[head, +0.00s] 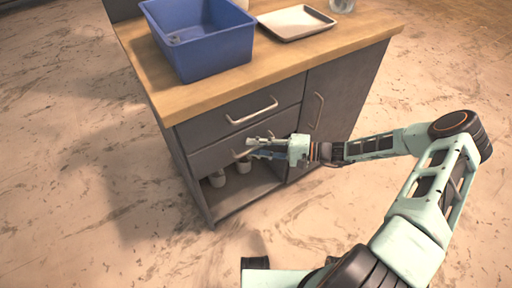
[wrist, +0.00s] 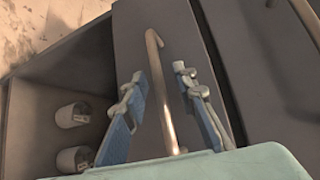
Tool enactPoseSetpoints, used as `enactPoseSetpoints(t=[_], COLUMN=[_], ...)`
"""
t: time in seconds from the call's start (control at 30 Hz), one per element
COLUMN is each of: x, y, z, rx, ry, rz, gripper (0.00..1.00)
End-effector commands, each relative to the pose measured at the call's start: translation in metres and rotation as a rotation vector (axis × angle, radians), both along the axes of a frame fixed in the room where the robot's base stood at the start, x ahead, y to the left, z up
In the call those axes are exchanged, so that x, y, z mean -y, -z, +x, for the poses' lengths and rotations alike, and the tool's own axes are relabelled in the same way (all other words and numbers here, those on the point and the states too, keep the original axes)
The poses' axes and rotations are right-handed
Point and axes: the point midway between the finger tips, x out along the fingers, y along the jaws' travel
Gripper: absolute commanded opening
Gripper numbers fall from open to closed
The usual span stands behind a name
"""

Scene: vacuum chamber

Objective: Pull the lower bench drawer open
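The lower bench drawer (head: 210,158) is a dark grey front below the upper drawer, and it looks closed. Its pale bar handle (wrist: 154,50) runs lengthwise through the middle of the wrist view; in the head view my gripper covers most of it. My gripper (head: 250,148) is at the lower drawer front. In the wrist view my gripper (wrist: 160,72) is open, with one blue-padded finger on each side of the handle bar and gaps showing between. Whether the fingertips touch the drawer front I cannot tell.
The upper drawer (head: 270,98) is just above, with its own handle (head: 252,112). A cupboard door (head: 340,85) is at the right. An open shelf below holds white cups (head: 217,179). A blue bin (head: 205,45) and a tray (head: 295,22) stand on top. The floor in front is clear.

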Motion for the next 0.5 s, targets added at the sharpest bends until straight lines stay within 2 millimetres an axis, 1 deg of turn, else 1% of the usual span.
enactPoseSetpoints(t=[0.03, 0.27, 0.5], x=[0.0001, 0.0003, 0.0004], y=[0.0, 0.0, -0.0001], z=[-0.0001, -0.0002, -0.0002], rx=[0.0, 0.0, 0.0], ry=[0.0, 0.0, 0.0], rz=[0.0, 0.0, 0.0], gripper=[0.26, 0.01, 0.0])
